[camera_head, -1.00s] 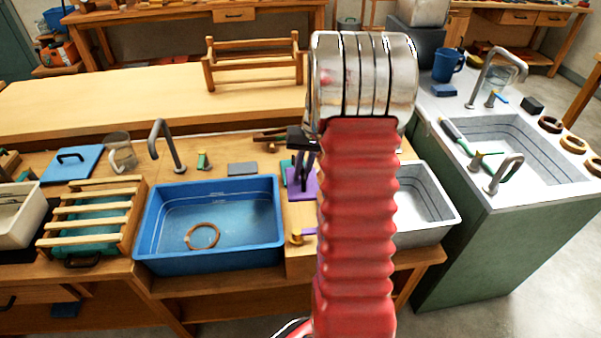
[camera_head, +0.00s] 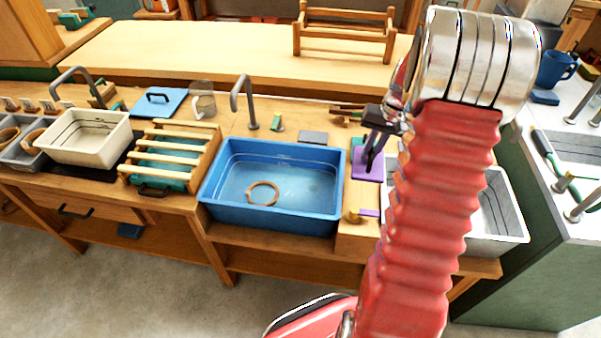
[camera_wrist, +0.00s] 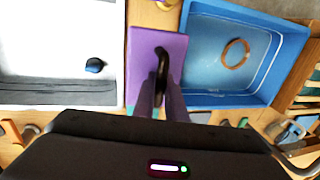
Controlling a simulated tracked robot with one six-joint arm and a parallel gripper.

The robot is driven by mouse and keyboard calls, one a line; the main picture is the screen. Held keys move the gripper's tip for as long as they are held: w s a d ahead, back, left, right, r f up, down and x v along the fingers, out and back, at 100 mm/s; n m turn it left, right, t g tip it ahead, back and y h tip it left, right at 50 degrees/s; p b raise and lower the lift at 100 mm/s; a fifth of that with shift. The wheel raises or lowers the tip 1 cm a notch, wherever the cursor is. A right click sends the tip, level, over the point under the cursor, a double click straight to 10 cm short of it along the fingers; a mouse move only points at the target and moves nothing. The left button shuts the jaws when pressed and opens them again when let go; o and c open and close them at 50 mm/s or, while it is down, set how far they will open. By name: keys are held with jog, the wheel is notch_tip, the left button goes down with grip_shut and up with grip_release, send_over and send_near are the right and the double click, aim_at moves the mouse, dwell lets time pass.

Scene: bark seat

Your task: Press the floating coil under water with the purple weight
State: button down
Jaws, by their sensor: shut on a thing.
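The brown coil (camera_head: 263,193) lies in the blue basin (camera_head: 216,212), near its middle, in what looks like water. It also shows in the wrist view (camera_wrist: 236,54). The purple weight (camera_head: 367,162) is a flat slab with a dark handle (camera_wrist: 163,62), between the blue basin and the grey basin. My gripper (camera_head: 372,150) is at the weight, its fingers (camera_wrist: 161,95) shut on the handle. In the wrist view the weight (camera_wrist: 145,48) lies left of the blue basin (camera_wrist: 200,45). I cannot tell whether the weight touches the wooden surface.
A metal tap (camera_head: 243,103) stands behind the blue basin. A slatted wooden rack (camera_head: 175,157) is to its left, with a white basin (camera_head: 88,147) farther left. The grey basin (camera_head: 507,213) is at right, partly hidden by my arm.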

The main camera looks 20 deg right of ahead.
jog(key=w+a+n, duration=0.3)
jog(key=w+a, duration=0.2)
jog(key=a, duration=1.1)
jog(key=w+a+r+n+g, duration=0.1)
jog(key=w+a+n, duration=0.3)
jog(key=a, duration=1.1)
jog(key=shift+w+a+r, duration=0.15)
jog(key=shift+w+a, duration=0.2)
jog(key=shift+s, duration=0.15)
